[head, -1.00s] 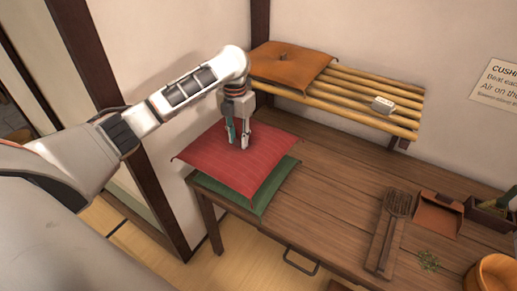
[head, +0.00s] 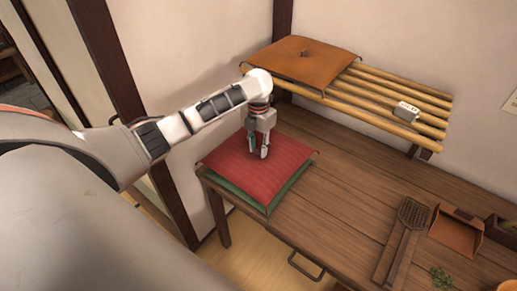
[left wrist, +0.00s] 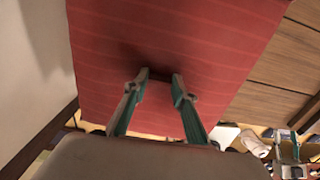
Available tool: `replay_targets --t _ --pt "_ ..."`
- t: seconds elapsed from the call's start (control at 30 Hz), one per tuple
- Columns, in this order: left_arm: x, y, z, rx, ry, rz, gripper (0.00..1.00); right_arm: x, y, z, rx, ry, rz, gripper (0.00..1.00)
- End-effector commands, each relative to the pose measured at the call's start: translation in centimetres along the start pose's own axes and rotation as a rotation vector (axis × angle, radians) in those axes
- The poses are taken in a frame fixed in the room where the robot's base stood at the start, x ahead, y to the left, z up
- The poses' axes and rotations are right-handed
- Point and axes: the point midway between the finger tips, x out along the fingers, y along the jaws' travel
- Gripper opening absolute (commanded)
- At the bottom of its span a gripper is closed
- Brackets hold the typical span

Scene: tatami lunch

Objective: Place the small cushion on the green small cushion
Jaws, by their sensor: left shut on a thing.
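The small red cushion (head: 285,163) is at the left end of the wooden table. It lies over the green small cushion (head: 249,201), which shows only as a rim along the front and right edges. The two look nearly lined up and close together; I cannot tell if the red one rests fully. My left gripper (head: 258,154) points down at the middle of the red cushion, shut on its cloth. The left wrist view shows both fingertips (left wrist: 156,88) at the red cloth (left wrist: 190,40).
A bamboo rack (head: 375,99) on the wall behind holds an orange cushion (head: 303,62) and a small white block (head: 406,111). The middle of the table is clear.

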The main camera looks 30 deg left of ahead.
Motion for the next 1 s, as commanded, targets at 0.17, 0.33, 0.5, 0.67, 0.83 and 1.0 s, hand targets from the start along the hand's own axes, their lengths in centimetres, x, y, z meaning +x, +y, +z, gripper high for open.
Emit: replay_targets --t 0.17,0.33,0.5,0.67,0.83,1.0 --pt "0.6 0.0 0.1 0.0 -0.004 -0.001 0.0 0.1 0.2 -0.2 0.004 0.003 0.004 0.4" --pt "0.7 0.0 0.0 0.0 -0.002 0.0 0.39 0.1 0.1 -0.4 0.007 0.005 0.005 0.4" --pt "0.7 0.0 0.0 0.0 -0.002 0.0 0.43 0.2 0.0 -0.4 0.01 0.006 0.005 0.4" --pt "0.6 0.0 0.1 0.0 -0.002 0.0 0.43 0.2 -0.1 -0.4 0.01 0.006 0.004 0.4" --pt "-0.4 0.1 0.1 0.001 -0.004 0.002 0.43 0.2 -0.2 -0.4 0.009 0.006 0.001 0.4" --pt "-3.4 0.1 0.2 0.002 -0.006 0.004 0.43 0.2 -0.2 -0.3 0.004 0.006 -0.002 0.4"
